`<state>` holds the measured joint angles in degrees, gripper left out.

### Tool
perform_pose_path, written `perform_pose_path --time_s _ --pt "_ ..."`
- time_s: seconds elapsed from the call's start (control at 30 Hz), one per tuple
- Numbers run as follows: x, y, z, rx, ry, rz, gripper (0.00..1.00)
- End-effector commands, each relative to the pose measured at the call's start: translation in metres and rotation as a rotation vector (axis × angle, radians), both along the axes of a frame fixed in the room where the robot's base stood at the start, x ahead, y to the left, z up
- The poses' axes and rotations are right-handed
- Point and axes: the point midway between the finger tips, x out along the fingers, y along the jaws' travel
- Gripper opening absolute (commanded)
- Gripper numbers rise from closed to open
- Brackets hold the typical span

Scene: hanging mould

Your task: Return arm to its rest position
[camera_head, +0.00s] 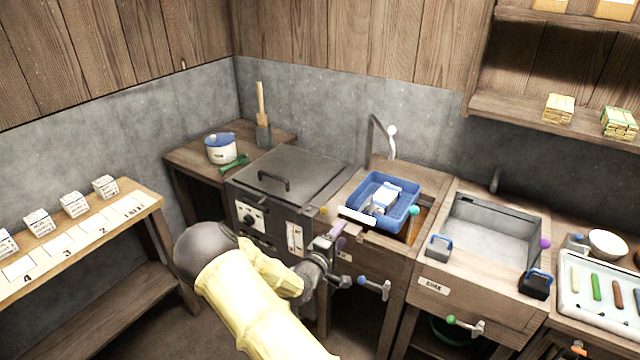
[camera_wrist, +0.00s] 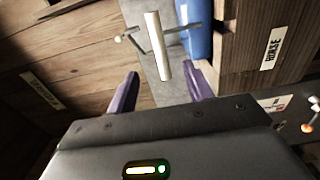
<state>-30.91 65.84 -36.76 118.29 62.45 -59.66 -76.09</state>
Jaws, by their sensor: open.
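My arm with its yellow sleeve reaches from the bottom of the head view toward the counter between the stove and the sink. My gripper (camera_head: 338,237) is at the front edge of that counter. In the wrist view its two purple fingers (camera_wrist: 163,82) stand apart with nothing between them. A white bar (camera_wrist: 158,45) lies ahead of the fingers and appears apart from them; it also shows in the head view (camera_head: 356,216), in front of the blue tub (camera_head: 413,222).
A stove with a grey lid (camera_head: 290,172) stands left of the tub. A metal sink basin (camera_head: 490,235) is to the right, with a tray of coloured bars (camera_head: 602,316) beyond. A numbered shelf (camera_head: 90,240) stands at the left. Levers with coloured knobs (camera_head: 374,287) stick out below the counter.

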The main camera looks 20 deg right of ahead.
Motion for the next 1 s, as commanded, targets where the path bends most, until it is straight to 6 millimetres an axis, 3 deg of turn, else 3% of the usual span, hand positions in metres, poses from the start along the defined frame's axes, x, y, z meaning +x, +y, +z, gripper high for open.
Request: perform_pose_path --time_s 0.23,0.43,0.67,1.0 --pt "-0.001 -0.001 -0.002 0.076 0.001 -0.001 0.51" --pt "-0.011 0.008 -0.010 0.410 0.003 -0.008 0.51" --pt "-0.036 0.045 -0.007 0.863 0.025 -0.032 0.51" --pt "-0.101 0.112 0.038 1.359 0.129 -0.106 0.51"
